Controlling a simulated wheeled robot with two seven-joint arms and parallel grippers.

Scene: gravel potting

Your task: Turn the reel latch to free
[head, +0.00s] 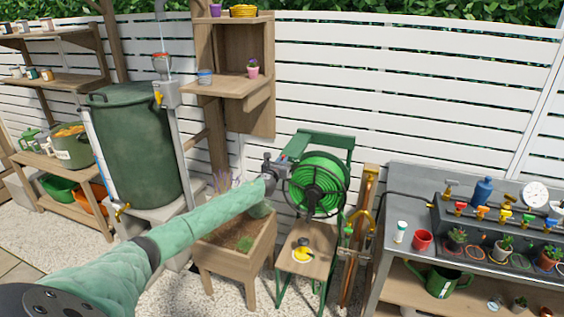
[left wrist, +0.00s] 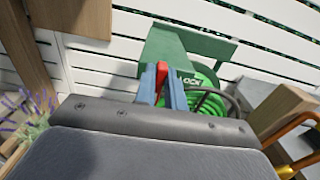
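The hose reel (head: 317,184) stands at the middle of the head view, a green hose drum on a green frame against the white fence. My left gripper (head: 282,166) is at the reel's upper left side. In the left wrist view, its two blue-grey fingers (left wrist: 162,88) stand on either side of a red latch lever (left wrist: 161,72), which fills the narrow gap between them. The fingers look shut on it. The lever's base is hidden behind the fingers and my dark gripper body. The green reel (left wrist: 208,98) shows just to the right. My right gripper is not in view.
A wooden planter (head: 236,262) stands below my left arm. A small stool (head: 305,265) with a yellow item is under the reel. A wooden post with a brass tap (head: 362,222) is close on the right, beside a grey bench (head: 385,257) with pots. A green barrel (head: 135,150) stands left.

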